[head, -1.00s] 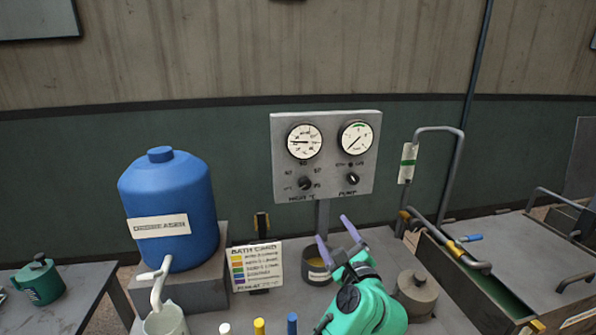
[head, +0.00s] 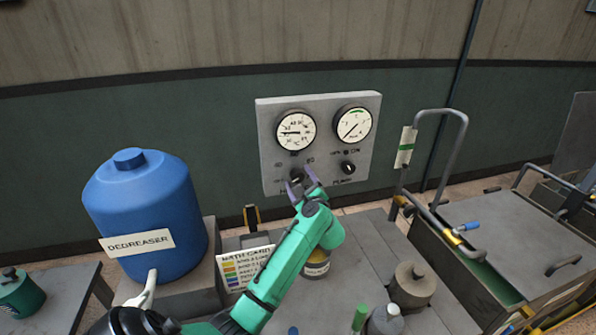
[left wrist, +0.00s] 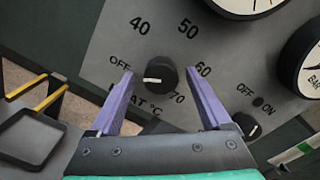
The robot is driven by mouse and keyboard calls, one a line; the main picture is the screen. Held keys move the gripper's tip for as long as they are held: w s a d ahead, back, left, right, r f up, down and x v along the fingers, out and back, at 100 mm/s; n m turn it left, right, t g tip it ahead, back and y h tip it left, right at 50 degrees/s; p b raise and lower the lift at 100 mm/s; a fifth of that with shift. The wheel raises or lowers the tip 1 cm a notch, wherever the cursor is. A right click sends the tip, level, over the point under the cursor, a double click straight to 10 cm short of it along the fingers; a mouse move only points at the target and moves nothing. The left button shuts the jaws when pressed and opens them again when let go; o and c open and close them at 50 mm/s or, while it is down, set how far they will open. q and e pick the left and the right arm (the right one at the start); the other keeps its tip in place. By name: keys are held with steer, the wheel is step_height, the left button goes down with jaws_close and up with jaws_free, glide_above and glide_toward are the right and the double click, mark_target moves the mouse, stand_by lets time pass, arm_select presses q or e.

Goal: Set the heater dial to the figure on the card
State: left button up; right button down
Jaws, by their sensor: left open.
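The heater dial (head: 297,175) is a black knob low on the left of the grey wall panel (head: 367,110), partly hidden by my gripper. In the left wrist view the dial (left wrist: 157,78) has a white mark pointing left, near OFF; 40, 50, 60 and 70 are printed around it. My left gripper (head: 301,178) is open, its purple fingers at the panel. In the left wrist view the gripper (left wrist: 160,73) has one finger on each side of the dial; contact cannot be told. The bath card (head: 232,272) has coloured rows, is partly behind my arm, and its figures are unreadable.
The pump knob (head: 348,168) is right of the dial, below two round gauges (head: 296,131). A blue degreaser drum (head: 140,205) stands left. A tin (head: 317,265) stands below the panel.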

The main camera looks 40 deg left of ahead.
arm_select(q)
steer(key=shift+w+a+r, duration=0.1)
steer(key=shift+w+a, duration=0.05)
steer(key=shift+a, duration=0.05)
steer(key=shift+d+r, duration=0.1)
arm_select(e)
steer(key=shift+a, duration=0.3)
arm_select(q)
jaws_close()
arm_select(e)
steer(key=shift+d+r, duration=0.1)
steer(key=shift+d, duration=0.2)
